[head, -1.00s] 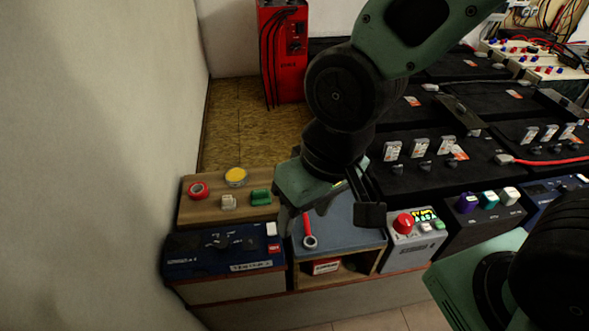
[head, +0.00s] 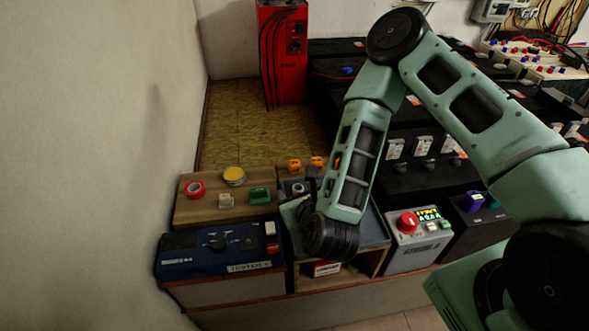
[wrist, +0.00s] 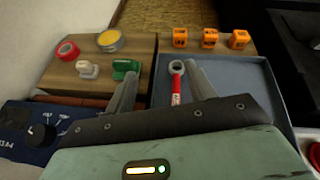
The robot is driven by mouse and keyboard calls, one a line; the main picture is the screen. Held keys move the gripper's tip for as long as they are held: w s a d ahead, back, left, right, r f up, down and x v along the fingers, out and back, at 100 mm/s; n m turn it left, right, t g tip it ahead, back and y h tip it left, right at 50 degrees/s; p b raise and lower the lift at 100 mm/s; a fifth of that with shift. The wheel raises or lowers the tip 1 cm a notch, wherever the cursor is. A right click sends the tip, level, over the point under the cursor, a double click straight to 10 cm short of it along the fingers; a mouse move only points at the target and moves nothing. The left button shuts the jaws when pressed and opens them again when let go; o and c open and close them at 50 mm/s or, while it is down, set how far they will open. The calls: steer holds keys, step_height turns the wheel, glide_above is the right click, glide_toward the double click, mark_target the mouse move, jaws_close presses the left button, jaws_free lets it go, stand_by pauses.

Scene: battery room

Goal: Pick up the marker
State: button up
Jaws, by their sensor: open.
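I cannot clearly make out a marker in either view. The red-handled tool (wrist: 176,92) with a grey ring end lies in the blue-grey tray (wrist: 268,100). Its near end is hidden behind my gripper in the wrist view. In the head view my arm covers much of the tray and most of my gripper.
The wooden board (head: 190,212) holds red tape (head: 194,189), yellow tape (head: 234,176), a beige piece (head: 226,201) and a green piece (head: 260,196). Several orange blocks (wrist: 209,38) stand behind the tray. A blue tester (head: 195,262) and a grey red-button box (head: 412,250) flank it.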

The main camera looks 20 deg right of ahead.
mark_target(295, 165)
steer(key=m, duration=0.1)
steer(key=d+m+h, duration=0.1)
steer(key=d, duration=0.1)
steer(key=shift+s+f+m, duration=0.3)
steer(key=shift+f+m, duration=0.1)
steer(key=shift+d+h, duration=0.15)
steer(key=shift+h, duration=0.15)
steer(key=shift+w+f+m, duration=0.2)
steer(key=shift+f+m, duration=0.05)
steer(key=shift+m, duration=0.05)
steer(key=x, duration=1.1)
steer(key=r+x, duration=0.1)
steer(key=x, duration=0.4)
steer(key=shift+w+d, duration=0.2)
steer(key=shift+w, duration=0.35)
steer(key=c, duration=1)
